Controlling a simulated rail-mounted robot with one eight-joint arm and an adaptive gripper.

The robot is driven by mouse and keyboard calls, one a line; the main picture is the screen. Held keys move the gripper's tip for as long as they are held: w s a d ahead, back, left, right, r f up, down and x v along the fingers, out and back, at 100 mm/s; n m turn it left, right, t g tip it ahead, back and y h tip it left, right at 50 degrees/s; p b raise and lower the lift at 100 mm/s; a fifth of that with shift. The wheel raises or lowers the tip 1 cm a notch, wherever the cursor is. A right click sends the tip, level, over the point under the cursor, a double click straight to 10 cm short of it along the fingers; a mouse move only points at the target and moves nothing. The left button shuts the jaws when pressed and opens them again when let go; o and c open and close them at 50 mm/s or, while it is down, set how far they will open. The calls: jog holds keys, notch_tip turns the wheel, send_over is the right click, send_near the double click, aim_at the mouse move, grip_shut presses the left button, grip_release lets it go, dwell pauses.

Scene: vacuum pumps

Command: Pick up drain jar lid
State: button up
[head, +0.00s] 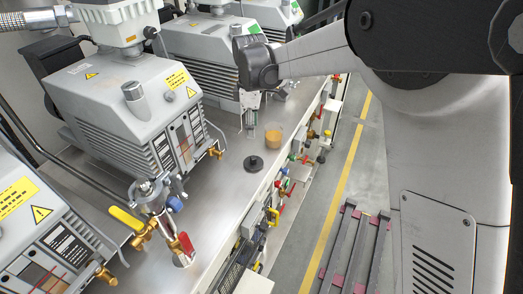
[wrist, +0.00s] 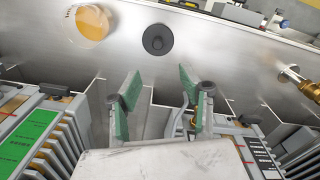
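The drain jar lid is a black round disc with a raised knob (head: 254,163). It lies flat on the steel bench (head: 218,198). In the wrist view the lid (wrist: 158,39) is at the top middle, beyond my fingertips. The drain jar (head: 274,137), a clear jar with amber liquid, stands near the lid, apart from it; it also shows in the wrist view (wrist: 93,24). My gripper (wrist: 160,88) is open, with green-lined fingers spread and nothing between them. In the head view my gripper (head: 250,123) is farther back than the lid, apart from it.
Grey vacuum pumps (head: 125,105) line the left of the bench. A valve with yellow and red handles (head: 158,215) stands at the front. Several coloured valves (head: 285,183) line the right edge.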

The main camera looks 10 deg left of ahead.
jog(key=f, duration=0.1)
jog(key=b, duration=0.1)
send_over(252, 157)
notch_tip(252, 157, down, 8)
jog(key=shift+s+a+f, duration=0.1)
jog(key=shift+s+f, duration=0.05)
jog(key=shift+f+b, duration=0.7)
jog(key=shift+f, duration=1.95)
grip_shut()
